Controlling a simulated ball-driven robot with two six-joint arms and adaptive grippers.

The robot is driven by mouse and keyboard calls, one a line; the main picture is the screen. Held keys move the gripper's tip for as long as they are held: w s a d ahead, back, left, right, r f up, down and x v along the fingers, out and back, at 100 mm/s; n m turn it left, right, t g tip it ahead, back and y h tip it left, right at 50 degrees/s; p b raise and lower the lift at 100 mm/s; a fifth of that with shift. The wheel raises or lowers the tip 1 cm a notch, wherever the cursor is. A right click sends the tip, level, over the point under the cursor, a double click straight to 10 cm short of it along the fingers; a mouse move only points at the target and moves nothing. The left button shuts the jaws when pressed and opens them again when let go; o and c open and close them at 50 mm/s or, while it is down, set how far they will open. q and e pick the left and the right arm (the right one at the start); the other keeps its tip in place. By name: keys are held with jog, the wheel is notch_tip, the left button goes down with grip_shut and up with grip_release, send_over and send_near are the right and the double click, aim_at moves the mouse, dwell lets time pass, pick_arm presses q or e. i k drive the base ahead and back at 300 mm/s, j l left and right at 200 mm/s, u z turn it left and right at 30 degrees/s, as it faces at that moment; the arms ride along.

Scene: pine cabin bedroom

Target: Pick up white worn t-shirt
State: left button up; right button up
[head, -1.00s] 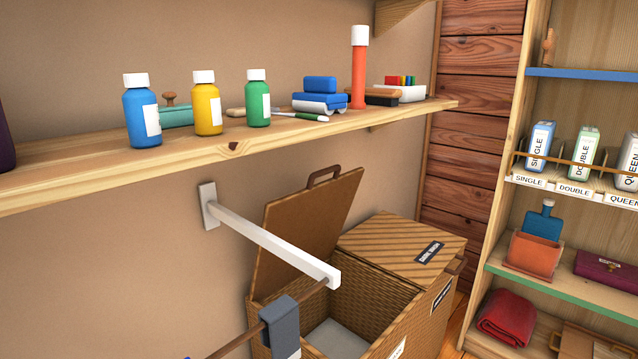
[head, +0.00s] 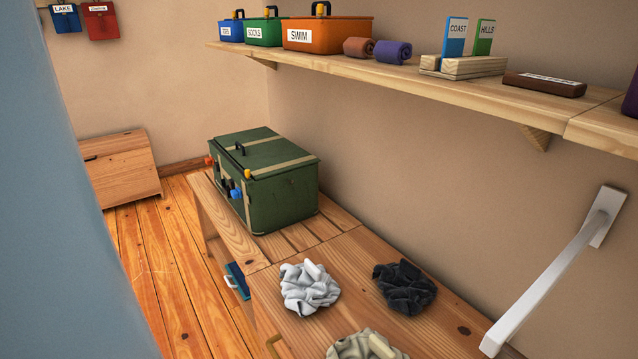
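A crumpled white cloth (head: 308,290), which looks like the white worn t-shirt, lies on the wooden bench top (head: 272,318) in the lower middle of the head view. A small pale tag or piece stands up from it. A crumpled black cloth (head: 404,288) lies to its right, apart from it. A crumpled beige cloth (head: 350,348) lies nearer, partly cut off by the bottom edge. Neither of my grippers shows in the head view.
A green trunk (head: 284,192) stands on the bench behind the cloths. A wall shelf (head: 400,72) with labelled boxes runs above. A white rail bracket (head: 550,280) juts out at right. A blue-grey surface (head: 60,230) blocks the left side. Floor is open beyond the bench.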

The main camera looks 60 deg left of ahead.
aim_at(306, 286)
jog(key=u, duration=1.9)
jog(key=j, duration=0.2)
